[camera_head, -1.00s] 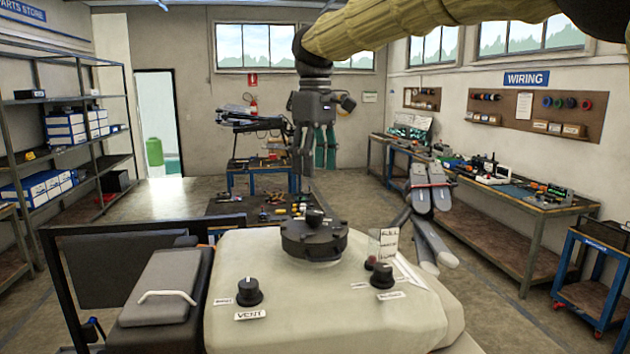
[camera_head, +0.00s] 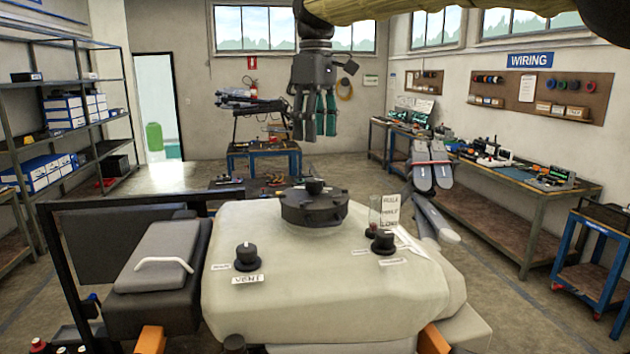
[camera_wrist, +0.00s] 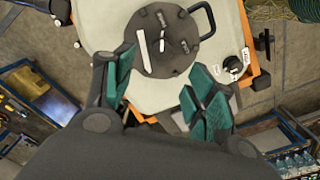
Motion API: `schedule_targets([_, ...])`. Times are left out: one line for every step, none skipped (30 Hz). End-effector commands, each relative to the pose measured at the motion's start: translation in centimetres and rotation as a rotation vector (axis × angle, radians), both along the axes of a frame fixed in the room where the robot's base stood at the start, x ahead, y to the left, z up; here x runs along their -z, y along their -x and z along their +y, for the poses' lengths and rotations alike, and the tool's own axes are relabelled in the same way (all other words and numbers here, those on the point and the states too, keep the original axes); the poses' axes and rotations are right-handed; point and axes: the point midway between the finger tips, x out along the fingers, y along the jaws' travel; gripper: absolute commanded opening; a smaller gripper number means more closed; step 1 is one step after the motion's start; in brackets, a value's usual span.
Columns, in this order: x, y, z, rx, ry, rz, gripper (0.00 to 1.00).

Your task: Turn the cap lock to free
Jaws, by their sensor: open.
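A pale spray tank (camera_head: 330,285) stands in front of me, with a round black cap (camera_head: 314,207) on top. The cap carries a small raised knob. It also shows in the wrist view (camera_wrist: 185,55). A black knob (camera_head: 246,256) on the tank's left has a VENT label. Another black knob (camera_head: 383,242) on the right has small labels that I cannot read. My gripper (camera_head: 315,130) hangs above and beyond the cap in the head view. In the wrist view my gripper (camera_wrist: 163,88) has its teal-padded fingers apart, with nothing between them.
A level gauge card (camera_head: 390,211) stands beside the right knob. Grey folded drone arms (camera_head: 432,172) rise behind it at the right. A grey box with a white handle (camera_head: 163,262) sits left of the tank. Benches and shelves stand farther back.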

Motion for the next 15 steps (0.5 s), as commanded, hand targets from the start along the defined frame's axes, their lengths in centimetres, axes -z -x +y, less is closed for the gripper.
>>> schedule_targets([0.1,0.1,0.0,-0.002,0.0,0.001,0.56])
schedule_targets([0.3,0.1,0.0,-0.002,0.001,0.002,0.56])
schedule_targets([0.7,0.0,0.0,-0.001,0.001,0.002,0.56])
schedule_targets([1.0,0.0,0.0,-0.002,0.001,0.002,0.56])
schedule_targets([1.4,0.1,0.0,-0.002,0.002,0.002,0.56])
schedule_targets([2.0,0.1,0.0,-0.003,0.002,0.002,0.56])
schedule_targets([2.5,0.1,0.0,-0.003,0.001,0.003,0.56])
schedule_targets([2.9,0.1,0.0,-0.003,0.001,0.003,0.56])
schedule_targets([3.6,0.1,0.0,-0.002,0.001,0.003,0.56])
schedule_targets([4.0,0.1,0.0,-0.002,0.001,0.003,0.56])
schedule_targets([4.5,0.1,0.0,-0.002,0.001,0.003,0.56])
schedule_targets([5.2,0.2,0.0,-0.002,0.001,0.003,0.56])
schedule_targets([5.7,0.1,0.0,-0.002,0.001,0.003,0.56])
schedule_targets([6.2,0.1,0.0,-0.002,0.001,0.003,0.56])
schedule_targets([6.8,0.1,0.0,-0.001,0.001,0.004,0.56])
